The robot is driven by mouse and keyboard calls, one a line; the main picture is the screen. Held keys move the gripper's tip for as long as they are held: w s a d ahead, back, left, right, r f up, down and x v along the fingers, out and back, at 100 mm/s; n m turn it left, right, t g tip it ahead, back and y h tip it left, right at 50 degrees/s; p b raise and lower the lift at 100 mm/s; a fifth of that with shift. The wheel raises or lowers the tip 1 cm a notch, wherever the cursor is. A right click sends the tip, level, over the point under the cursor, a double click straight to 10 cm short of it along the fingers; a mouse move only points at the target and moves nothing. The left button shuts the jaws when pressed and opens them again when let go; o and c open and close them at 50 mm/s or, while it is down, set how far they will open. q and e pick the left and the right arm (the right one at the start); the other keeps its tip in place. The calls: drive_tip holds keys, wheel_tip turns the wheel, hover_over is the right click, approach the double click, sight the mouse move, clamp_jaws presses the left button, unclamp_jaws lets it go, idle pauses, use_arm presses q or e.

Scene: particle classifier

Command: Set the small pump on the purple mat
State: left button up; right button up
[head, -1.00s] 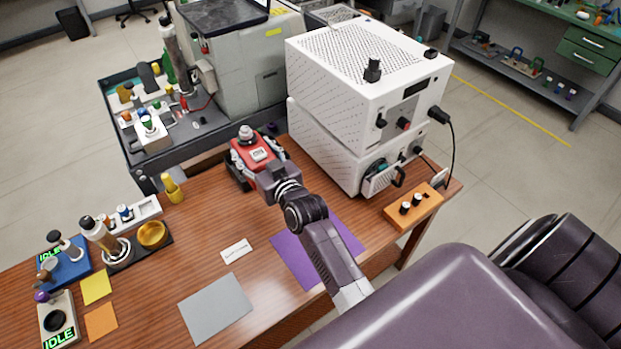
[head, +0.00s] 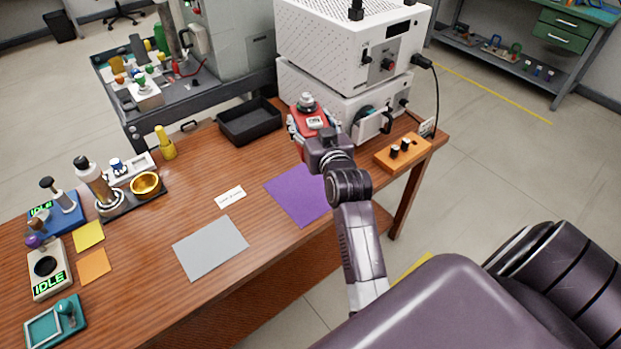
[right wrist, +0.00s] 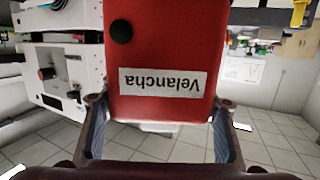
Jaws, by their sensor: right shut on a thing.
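The small pump (head: 312,121) has a red body with a grey knob on top. My right gripper (head: 309,132) is shut on it and holds it upright, just beyond the far edge of the purple mat. In the right wrist view the red pump (right wrist: 165,45) sits between the two fingers, with a white "Velancha" label facing the camera. The purple mat (head: 296,197) lies flat on the wooden table. It looks bare, but my right arm hides its right side. My left gripper is not in view.
A black tray (head: 249,135) stands open and empty at the back of the table. White instruments (head: 345,45) stand close behind the pump. An orange box with knobs (head: 388,160) is right of my arm. A grey mat (head: 210,248) lies left of the purple one.

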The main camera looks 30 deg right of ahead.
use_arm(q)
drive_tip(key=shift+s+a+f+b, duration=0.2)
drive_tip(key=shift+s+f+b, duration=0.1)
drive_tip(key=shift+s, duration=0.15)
use_arm(e)
drive_tip(key=shift+w+f, duration=0.1)
drive_tip(key=shift+f, duration=8.2)
drive_tip(key=shift+f, duration=0.15)
drive_tip(key=o, duration=1.8)
drive_tip(key=shift+f, duration=0.15)
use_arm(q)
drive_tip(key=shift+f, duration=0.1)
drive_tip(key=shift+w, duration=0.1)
